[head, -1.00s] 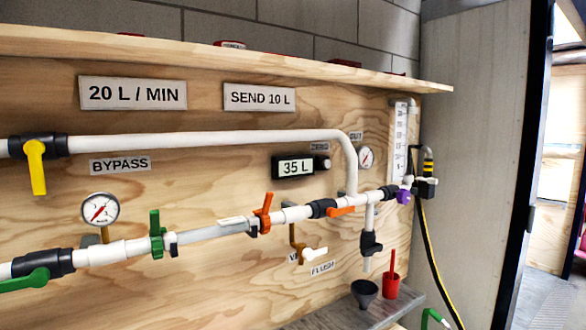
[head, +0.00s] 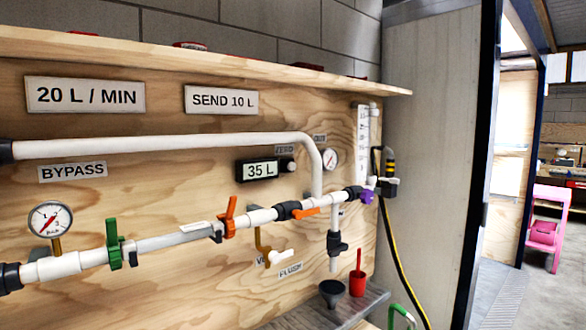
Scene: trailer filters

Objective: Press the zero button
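The zero button is a small round pale knob (head: 291,166) at the right end of a black display box (head: 241,172) on the plywood panel. The display reads 35 L. A small ZERO label (head: 284,150) sits just above the button, partly behind or close under the white upper pipe. The button stands just left of the pipe's downward bend. My gripper is not in view.
An open doorway is at right.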

